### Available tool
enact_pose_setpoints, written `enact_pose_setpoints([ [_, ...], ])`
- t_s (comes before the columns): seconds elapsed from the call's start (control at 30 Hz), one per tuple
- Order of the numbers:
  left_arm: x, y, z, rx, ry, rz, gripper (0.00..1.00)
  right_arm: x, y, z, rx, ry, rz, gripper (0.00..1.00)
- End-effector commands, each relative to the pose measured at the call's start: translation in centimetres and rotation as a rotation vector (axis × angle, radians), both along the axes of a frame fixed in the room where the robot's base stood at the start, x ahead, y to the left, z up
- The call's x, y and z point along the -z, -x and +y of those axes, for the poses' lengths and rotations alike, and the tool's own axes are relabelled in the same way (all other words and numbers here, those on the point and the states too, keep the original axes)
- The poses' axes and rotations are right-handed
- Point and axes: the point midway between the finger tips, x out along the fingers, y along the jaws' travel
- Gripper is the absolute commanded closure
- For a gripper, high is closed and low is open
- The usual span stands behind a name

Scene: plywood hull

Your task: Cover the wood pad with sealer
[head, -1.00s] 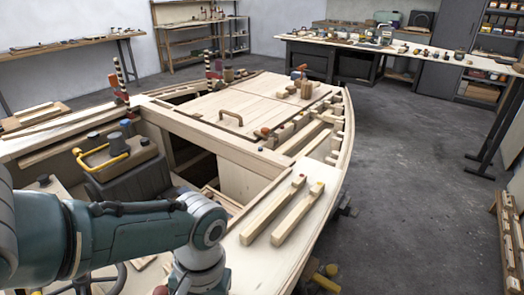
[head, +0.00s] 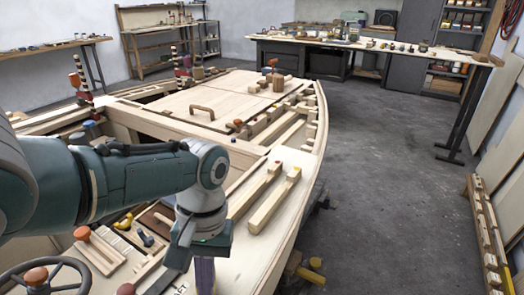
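My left arm comes in from the left, and its gripper (head: 203,262) points down at the bottom edge over the near part of the plywood hull (head: 262,268). A purplish upright piece (head: 205,276) shows just under it, cut off by the frame; I cannot tell whether it is a finger or something held. I cannot make out the wood pad or the sealer for certain. Small items lie left of the gripper: a yellow piece (head: 124,221), a blue-topped piece (head: 146,239) and a wooden block with a red knob (head: 98,250). My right gripper is not in view.
Two wooden bars (head: 274,200) lie on the hull's right side deck. A steering wheel (head: 45,277) is at the lower left. A hatch with a handle (head: 201,111) is farther back. The grey floor (head: 400,190) to the right is mostly clear.

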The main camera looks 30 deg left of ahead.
Motion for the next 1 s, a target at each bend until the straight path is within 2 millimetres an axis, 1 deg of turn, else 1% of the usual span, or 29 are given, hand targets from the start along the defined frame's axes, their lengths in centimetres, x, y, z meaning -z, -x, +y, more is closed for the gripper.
enact_pose_setpoints([
  [0.03, 0.2, -0.3, 0.0, 0.0, 0.0, -0.001, 1.0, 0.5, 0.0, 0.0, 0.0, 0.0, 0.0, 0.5],
  [0.1, 0.1, -0.4, 0.0, 0.0, 0.0, 0.001, 1.0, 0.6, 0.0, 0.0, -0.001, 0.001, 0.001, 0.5],
  [0.37, -0.1, -0.4, 0.0, 0.0, 0.0, 0.001, 1.0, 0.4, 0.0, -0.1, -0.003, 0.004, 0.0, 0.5],
  [0.47, -0.5, -0.4, 0.0, 0.0, 0.0, 0.001, 1.0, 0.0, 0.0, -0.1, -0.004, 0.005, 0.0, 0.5],
  [1.0, -6.1, -0.4, -0.1, 0.001, 0.001, 0.001, 1.0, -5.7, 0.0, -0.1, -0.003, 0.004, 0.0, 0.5],
])
